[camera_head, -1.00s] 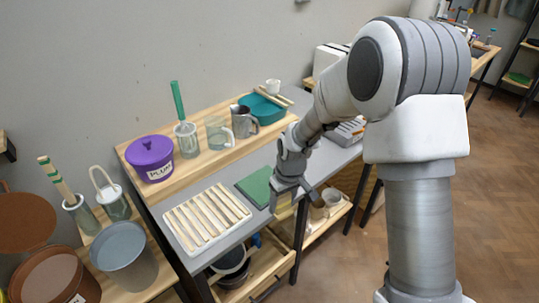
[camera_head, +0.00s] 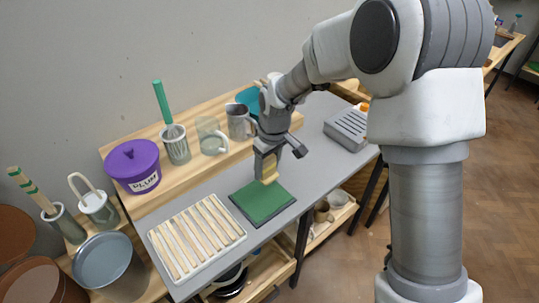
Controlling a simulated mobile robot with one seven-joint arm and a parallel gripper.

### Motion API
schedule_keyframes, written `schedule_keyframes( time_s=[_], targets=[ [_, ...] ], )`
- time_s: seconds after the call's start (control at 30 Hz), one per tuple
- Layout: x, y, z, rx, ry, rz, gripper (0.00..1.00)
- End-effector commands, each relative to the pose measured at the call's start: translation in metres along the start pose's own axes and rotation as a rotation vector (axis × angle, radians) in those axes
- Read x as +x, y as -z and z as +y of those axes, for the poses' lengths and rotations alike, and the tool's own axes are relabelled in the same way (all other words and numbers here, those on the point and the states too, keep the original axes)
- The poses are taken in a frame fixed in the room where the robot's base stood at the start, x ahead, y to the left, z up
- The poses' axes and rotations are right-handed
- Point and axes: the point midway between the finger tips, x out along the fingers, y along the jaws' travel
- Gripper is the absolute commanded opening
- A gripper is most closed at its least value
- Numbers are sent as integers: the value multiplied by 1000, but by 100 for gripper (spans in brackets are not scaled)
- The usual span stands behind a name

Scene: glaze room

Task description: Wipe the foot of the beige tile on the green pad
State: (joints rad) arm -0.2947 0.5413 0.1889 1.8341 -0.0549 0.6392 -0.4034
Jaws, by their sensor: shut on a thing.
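The green pad (camera_head: 258,203) lies flat on the grey table, right of the slatted rack. My gripper (camera_head: 267,166) points down above the pad's far right part. It is shut on the beige tile (camera_head: 269,172), whose lower part shows below the fingers. The tile is upright, with its foot at or just above the pad; I cannot tell whether they touch.
A white tray with wooden slats (camera_head: 197,235) stands left of the pad. A purple lidded pot (camera_head: 134,167), a glass mug (camera_head: 211,138) and a metal pitcher (camera_head: 240,122) stand on the back shelf. A grey slotted block (camera_head: 347,130) sits to the right.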

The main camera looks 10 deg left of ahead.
Motion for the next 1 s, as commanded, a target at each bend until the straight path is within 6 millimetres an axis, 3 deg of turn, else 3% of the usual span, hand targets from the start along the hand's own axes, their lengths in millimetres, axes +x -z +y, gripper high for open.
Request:
schedule_keyframes(
  time_s=[0.37,1.0],
  targets=[
    [7,-1,0,1,0,0,0],
    [58,-9,0,1,0,0,0]
  ],
)
